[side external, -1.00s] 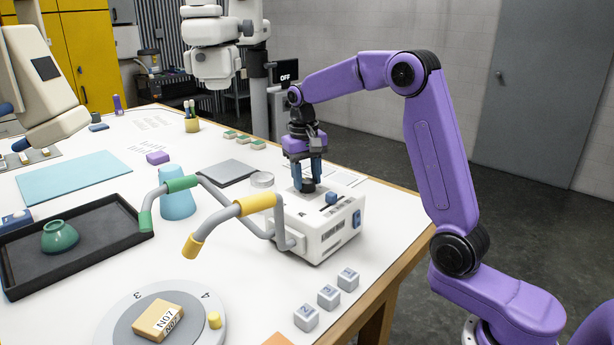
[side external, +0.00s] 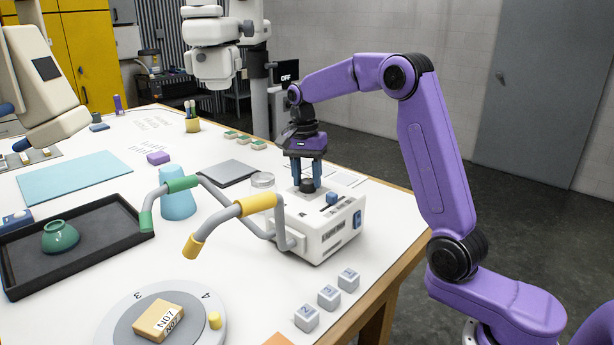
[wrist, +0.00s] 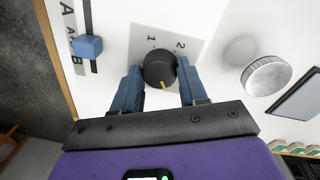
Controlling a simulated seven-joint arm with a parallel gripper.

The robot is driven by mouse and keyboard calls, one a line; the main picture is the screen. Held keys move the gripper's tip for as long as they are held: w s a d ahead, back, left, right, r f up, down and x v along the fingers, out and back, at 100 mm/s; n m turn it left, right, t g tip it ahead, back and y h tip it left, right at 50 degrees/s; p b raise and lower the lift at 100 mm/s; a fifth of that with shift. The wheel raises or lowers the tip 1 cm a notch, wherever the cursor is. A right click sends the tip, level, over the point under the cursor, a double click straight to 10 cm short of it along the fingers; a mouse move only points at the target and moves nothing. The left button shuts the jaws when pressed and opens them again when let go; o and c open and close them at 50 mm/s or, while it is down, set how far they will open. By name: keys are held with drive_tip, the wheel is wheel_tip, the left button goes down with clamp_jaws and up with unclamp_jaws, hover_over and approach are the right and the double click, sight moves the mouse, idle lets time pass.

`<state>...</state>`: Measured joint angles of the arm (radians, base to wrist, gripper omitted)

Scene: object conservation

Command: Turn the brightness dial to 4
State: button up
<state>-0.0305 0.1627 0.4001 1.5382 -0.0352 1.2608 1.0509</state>
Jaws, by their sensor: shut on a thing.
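The black dial (wrist: 156,67) with a yellow pointer mark sits on top of the white box-shaped device (side external: 336,234). In the wrist view the pointer faces down toward my gripper's palm. The numbers 1 and 2 show on the grey dial plate (wrist: 191,35), on the dial's far side; the rest of the scale is hidden by the dial and my gripper. My gripper (wrist: 160,72) points down with its blue fingers on both sides of the dial, shut on it. In the side view the dial (side external: 307,186) shows between the fingertips.
A blue slider (wrist: 88,46) with A and B marks sits beside the dial. A grey pipe handle with a yellow grip (side external: 256,204) rises at the device's left. Numbered cubes (side external: 329,297) stand in front.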

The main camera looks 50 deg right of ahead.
sight(302, 180)
drive_tip(key=shift+m, duration=0.4)
drive_tip(key=o, duration=1.1)
drive_tip(key=shift+c, duration=0.2)
wheel_tip(302, 180, up, 17)
drive_tip(key=w, duration=0.1)
drive_tip(key=shift+a+r, duration=0.15)
drive_tip(key=shift+r, duration=0.05)
drive_tip(key=shift+a, duration=0.1)
idle(0.4)
